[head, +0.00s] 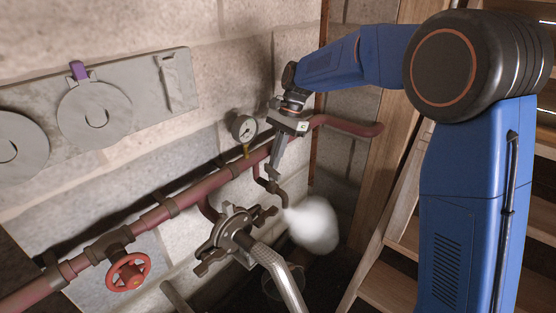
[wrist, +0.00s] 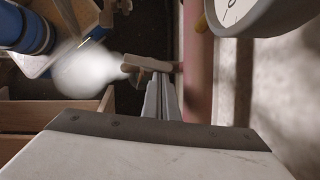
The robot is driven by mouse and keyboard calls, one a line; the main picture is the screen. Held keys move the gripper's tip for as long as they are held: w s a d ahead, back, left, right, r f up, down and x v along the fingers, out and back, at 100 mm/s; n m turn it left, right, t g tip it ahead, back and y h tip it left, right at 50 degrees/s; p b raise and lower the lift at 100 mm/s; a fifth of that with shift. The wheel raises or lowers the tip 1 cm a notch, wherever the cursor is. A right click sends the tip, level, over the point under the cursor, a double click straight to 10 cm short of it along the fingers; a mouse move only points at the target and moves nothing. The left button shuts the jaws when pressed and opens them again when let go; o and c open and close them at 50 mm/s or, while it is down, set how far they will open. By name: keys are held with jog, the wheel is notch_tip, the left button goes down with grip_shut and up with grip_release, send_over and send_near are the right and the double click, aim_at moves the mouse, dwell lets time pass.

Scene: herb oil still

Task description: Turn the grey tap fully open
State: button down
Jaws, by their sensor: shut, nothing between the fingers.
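My gripper (head: 271,176) is shut and empty, pointing down in front of the red pipe. In the wrist view its closed fingers (wrist: 160,98) reach toward a small grey-brown spout piece (wrist: 148,64). In the head view the small curved spout of what looks like the grey tap (head: 281,193) hangs below the red pipe, just under my fingertips. White steam (head: 314,225) puffs out from its end, also in the wrist view (wrist: 88,68). The fingertips are at or very near the tap; I cannot tell whether they touch. The tap's handle is not clearly visible.
The red pipe (head: 190,192) runs along the block wall. A pressure gauge (head: 244,128) stands on it, left of my gripper. A red handwheel (head: 128,272) is at lower left. A clamped fitting with a silver hose (head: 280,280) is below. Wooden steps (head: 390,285) stand right.

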jog(key=shift+a+n, duration=0.25)
jog(key=shift+n, duration=0.05)
jog(key=shift+a, duration=0.1)
dwell(0.6)
jog(key=w+d+r, duration=0.4)
jog(key=w+r, duration=0.2)
jog(key=r, duration=0.3)
jog(key=shift+d+r, duration=0.15)
jog(key=shift+d, duration=0.25)
dwell(0.7)
